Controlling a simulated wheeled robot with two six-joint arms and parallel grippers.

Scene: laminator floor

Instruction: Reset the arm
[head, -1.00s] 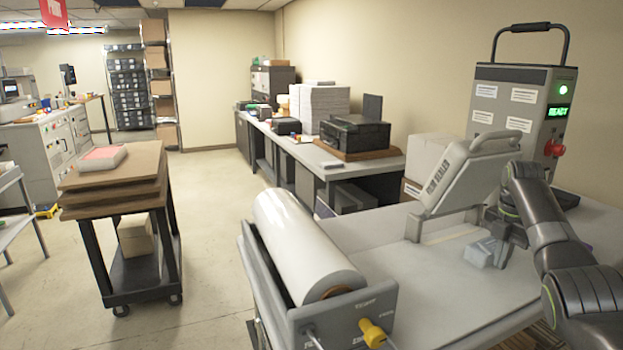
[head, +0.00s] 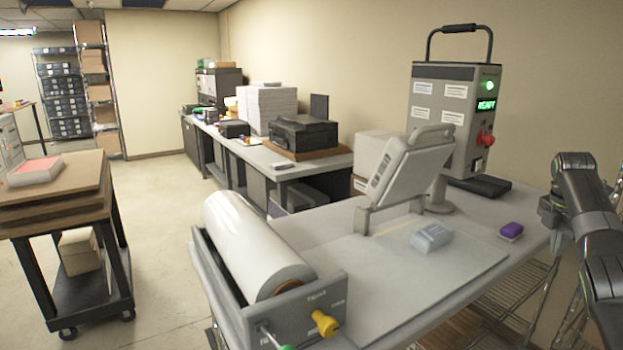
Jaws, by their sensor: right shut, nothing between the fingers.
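A purple block (head: 511,230) lies on the table between that block and the gripper. My left gripper is not in view.
A tilted grey guard (head: 408,165) and a control box (head: 455,120) with a green READY display stand at the table's back. A white film roll (head: 257,245) sits at its left end. A cart (head: 55,215) stands at left, with clear floor between.

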